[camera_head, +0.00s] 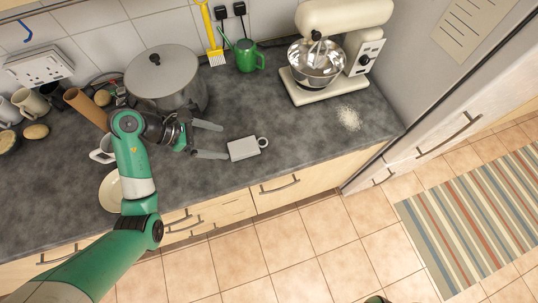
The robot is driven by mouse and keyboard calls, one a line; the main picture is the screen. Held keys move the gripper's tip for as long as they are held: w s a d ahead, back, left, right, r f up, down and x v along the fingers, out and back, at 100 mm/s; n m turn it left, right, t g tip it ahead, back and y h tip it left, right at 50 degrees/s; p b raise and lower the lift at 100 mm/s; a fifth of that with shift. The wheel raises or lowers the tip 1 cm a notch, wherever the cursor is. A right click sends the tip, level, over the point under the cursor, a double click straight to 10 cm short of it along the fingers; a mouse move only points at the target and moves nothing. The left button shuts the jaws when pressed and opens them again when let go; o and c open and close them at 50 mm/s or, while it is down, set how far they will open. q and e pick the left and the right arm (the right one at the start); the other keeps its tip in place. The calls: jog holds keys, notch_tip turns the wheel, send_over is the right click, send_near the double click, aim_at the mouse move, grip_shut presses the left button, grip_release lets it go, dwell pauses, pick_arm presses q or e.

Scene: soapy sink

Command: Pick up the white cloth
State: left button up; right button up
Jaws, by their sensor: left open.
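My left gripper (225,141) is open over the counter, its two grey fingers spread and pointing right. Just right of its fingertips, a small white squarish item (243,149) lies on the dark counter, with a ring-shaped loop at its right side. The lower fingertip is close to its left edge; I cannot tell if they touch. Nothing shows between the fingers. From its look I cannot tell whether this item is the white cloth or a mug on its side. No other cloth shows on the counter.
A large lidded pot (165,80) stands behind my left gripper. A white mug (102,150) and a cream plate (110,192) are partly hidden by my left arm. A green watering can (247,55) and a stand mixer (330,60) stand farther back.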

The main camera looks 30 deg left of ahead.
aim_at(243, 147)
pick_arm(q)
jog(key=shift+n, duration=0.4)
jog(key=f, duration=0.2)
jog(key=w+f, duration=0.1)
jog(key=f, duration=0.1)
jog(key=w+f, duration=0.1)
jog(key=f, duration=0.1)
jog(key=shift+w+d+b, duration=0.15)
jog(key=shift+w+b, duration=0.1)
jog(key=shift+b, duration=0.1)
jog(key=x, duration=0.5)
jog(key=shift+w+d+r, duration=0.15)
jog(key=shift+d+r, duration=0.05)
jog(key=shift+d, duration=0.05)
jog(key=c, duration=1.3)
jog(key=shift+r, duration=1.55)
jog(key=s+d+r+p, duration=0.2)
jog(key=s+d+r, duration=0.4)
jog(key=s+r, duration=0.4)
jog(key=shift+s+d, duration=0.35)
jog(key=shift+s, duration=0.8)
pick_arm(e)
jog(key=shift+w+a+r, duration=0.1)
jog(key=shift+a+r, duration=0.1)
jog(key=shift+r, duration=0.25)
